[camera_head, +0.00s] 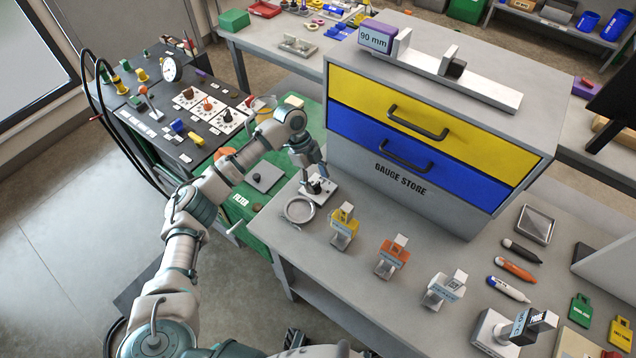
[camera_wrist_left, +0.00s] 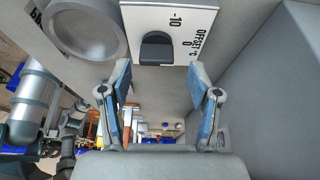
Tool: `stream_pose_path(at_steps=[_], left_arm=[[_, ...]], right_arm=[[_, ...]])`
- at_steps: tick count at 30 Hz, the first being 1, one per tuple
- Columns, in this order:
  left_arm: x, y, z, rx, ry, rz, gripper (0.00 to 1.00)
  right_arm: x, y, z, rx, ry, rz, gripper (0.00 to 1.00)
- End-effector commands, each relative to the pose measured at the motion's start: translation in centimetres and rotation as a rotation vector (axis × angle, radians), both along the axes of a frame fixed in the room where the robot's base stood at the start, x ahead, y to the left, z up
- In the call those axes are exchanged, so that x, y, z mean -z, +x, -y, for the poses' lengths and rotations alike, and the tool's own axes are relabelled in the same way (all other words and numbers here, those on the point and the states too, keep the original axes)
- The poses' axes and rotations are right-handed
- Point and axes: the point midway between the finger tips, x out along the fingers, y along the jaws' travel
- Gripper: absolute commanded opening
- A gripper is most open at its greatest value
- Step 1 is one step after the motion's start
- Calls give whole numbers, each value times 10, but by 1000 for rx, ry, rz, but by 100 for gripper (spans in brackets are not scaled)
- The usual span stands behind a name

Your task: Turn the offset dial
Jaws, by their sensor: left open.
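The offset dial is a black knob (camera_wrist_left: 156,48) on a white plate (camera_wrist_left: 180,15) marked OFFSET, -10 and 0, at the top of the left wrist view. In the head view the dial's plate (camera_head: 327,194) lies on the grey bench, left of the gauge store cabinet, partly covered by my gripper. My left gripper (camera_head: 314,174) is pointed down over the dial. In the left wrist view its fingers (camera_wrist_left: 159,70) are apart, with the knob just beyond the gap between the tips. Contact with the knob cannot be told. My right gripper is not recognizable in either view.
A round grey dish (camera_head: 299,210) sits beside the dial. The gauge store cabinet (camera_head: 420,190) stands close on the right. A green filter cart (camera_head: 262,222) is at left.

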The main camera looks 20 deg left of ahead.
Motion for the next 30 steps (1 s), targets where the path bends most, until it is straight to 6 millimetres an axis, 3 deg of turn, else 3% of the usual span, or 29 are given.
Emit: stream_pose_path(at_steps=[6, 14, 22, 30], left_arm=[[18, -2, 2, -2, -3, -1, 62], [18, -2, 5, -1, -1, 0, 62], [18, -2, 8, 0, 1, -1, 3], [18, -3, 8, 1, -5, 0, 3]], right_arm=[[-3, 2, 3, -1, -4, 4, 40], [-3, -1, -4, -2, 5, -1, 40], [-3, -1, -4, -2, 6, 0, 40], [-3, -1, -1, -1, 2, 2, 40]])
